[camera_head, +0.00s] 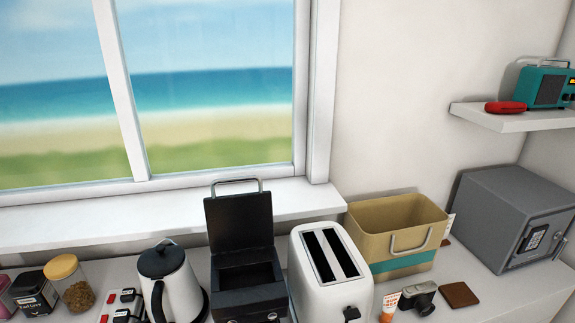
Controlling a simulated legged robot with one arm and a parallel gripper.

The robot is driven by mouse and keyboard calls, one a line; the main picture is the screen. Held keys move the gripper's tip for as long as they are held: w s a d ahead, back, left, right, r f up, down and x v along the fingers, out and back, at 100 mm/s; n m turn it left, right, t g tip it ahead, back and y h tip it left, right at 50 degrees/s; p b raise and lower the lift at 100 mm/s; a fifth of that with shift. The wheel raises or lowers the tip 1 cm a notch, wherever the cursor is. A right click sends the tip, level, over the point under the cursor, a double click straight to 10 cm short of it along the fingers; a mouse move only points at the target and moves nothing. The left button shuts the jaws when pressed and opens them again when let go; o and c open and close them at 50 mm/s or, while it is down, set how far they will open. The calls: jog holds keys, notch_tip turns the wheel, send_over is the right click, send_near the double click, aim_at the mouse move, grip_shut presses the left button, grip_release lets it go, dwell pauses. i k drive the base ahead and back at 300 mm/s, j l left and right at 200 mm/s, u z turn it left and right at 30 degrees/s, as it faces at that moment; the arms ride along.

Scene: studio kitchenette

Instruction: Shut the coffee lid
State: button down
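A black box-shaped appliance (250,299) stands on the counter below the window, between a kettle and a toaster. It is the only thing here with a hinged lid standing open, so it looks like the coffee machine, though no label is readable. Its black lid (239,219) is raised nearly upright at the back, with a metal bar handle (237,181) at its top edge, close to the window sill. The dark inside of the box is open to view. My gripper is not in view.
A white kettle (172,288) stands close on the left and a white toaster (311,297) close on the right. A tan bin (405,233), orange tube (390,304), camera (417,297) and grey safe (503,215) are farther right. Jars and tins crowd the left.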

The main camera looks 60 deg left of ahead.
aim_at(235, 222)
jog(key=i+u, duration=0.2)
jog(key=u, duration=0.2)
jog(key=i+l+u, duration=0.15)
jog(key=u, duration=0.25)
jog(key=i+l+u, duration=0.15)
jog(key=u, duration=0.2)
